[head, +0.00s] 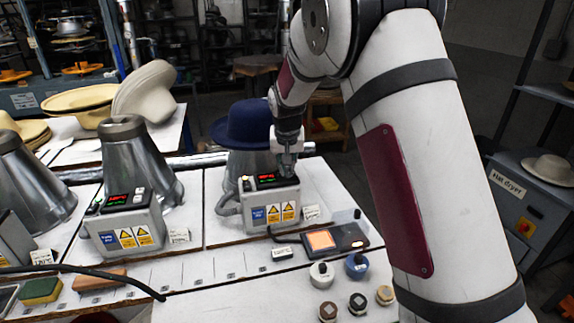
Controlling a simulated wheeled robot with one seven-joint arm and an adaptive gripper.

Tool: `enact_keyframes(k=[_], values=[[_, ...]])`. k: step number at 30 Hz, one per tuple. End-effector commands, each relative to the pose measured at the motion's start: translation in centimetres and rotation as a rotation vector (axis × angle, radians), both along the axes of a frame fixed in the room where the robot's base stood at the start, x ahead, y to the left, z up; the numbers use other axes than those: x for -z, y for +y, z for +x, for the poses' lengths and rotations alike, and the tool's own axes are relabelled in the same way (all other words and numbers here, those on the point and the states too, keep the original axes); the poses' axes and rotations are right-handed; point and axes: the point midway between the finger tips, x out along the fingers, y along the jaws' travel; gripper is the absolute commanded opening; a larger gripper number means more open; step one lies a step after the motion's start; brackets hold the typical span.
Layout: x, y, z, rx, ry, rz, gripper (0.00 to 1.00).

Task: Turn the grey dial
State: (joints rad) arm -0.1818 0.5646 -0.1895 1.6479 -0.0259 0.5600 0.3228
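My gripper (287,171) points down at the top right of a grey control box (262,205) in the middle of the bench. The box has a dark top panel with a red and green display (267,180) and warning labels on its front. The fingertips are at or just above the panel; whether they touch it cannot be told. I cannot make out the grey dial; the gripper covers the panel's right part. The fingers are too small and dark to tell whether they are open or shut.
A blue hat (238,125) sits on a metal form behind the box. A similar control box (130,225) stands to the left. A lit orange pad (320,240), white pot (321,275) and blue pot (356,266) stand in front. A hat dryer (520,205) is at right.

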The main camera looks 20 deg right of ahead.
Motion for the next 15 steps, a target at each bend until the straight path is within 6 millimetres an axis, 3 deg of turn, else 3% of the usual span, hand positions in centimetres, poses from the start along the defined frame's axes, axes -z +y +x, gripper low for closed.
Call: enact_keyframes(k=[10,15], values=[[0.2,0.0,-0.1,-0.001,0.005,0.0,0.29],[-1.0,0.2,-0.5,-0.002,0.002,0.0,0.29]])
